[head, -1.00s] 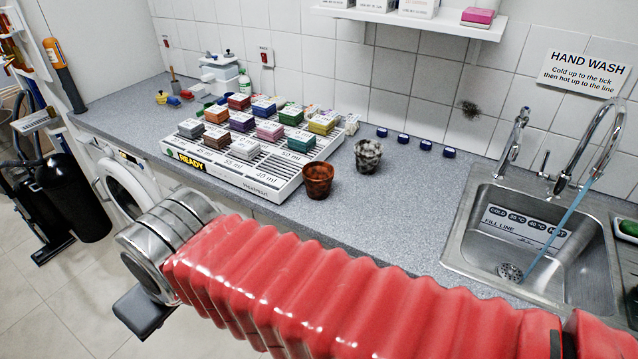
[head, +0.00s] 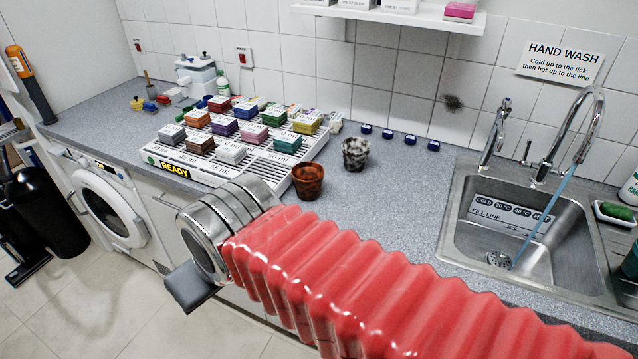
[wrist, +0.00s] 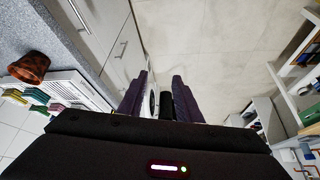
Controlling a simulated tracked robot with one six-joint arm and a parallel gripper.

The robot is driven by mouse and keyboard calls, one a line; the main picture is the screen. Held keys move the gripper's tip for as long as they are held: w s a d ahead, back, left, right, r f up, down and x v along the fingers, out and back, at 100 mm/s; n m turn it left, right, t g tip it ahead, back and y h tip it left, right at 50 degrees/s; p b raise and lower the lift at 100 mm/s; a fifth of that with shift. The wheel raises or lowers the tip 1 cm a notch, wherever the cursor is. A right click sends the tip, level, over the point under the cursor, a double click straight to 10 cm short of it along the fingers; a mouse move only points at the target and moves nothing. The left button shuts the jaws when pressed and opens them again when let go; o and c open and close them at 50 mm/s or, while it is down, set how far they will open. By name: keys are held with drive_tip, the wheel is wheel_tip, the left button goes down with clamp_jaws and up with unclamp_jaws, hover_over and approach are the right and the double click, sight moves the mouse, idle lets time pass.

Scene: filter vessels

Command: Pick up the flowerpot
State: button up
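A rust-brown pot, the likely flowerpot (head: 308,182), stands upright on the grey counter, right of the labelled rack. It also shows in the wrist view (wrist: 29,67) at the left edge. My gripper shows as a dark block (head: 190,287) at the end of my red-sleeved arm, in front of the counter's edge. In the wrist view my gripper (wrist: 160,78) has its two dark fingers apart, with no object held between them. It is clear of both pots.
The white rack (head: 165,169) holds several coloured blocks left of the brown pot. A steel sink (head: 470,245) with running water lies to the right. Several dark blue caps (head: 410,141) sit by the wall. A washing machine (head: 105,205) is under the counter. Counter between pots and sink is clear.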

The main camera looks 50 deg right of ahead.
drive_tip(key=shift+o, duration=0.2)
drive_tip(key=shift+d, duration=0.1)
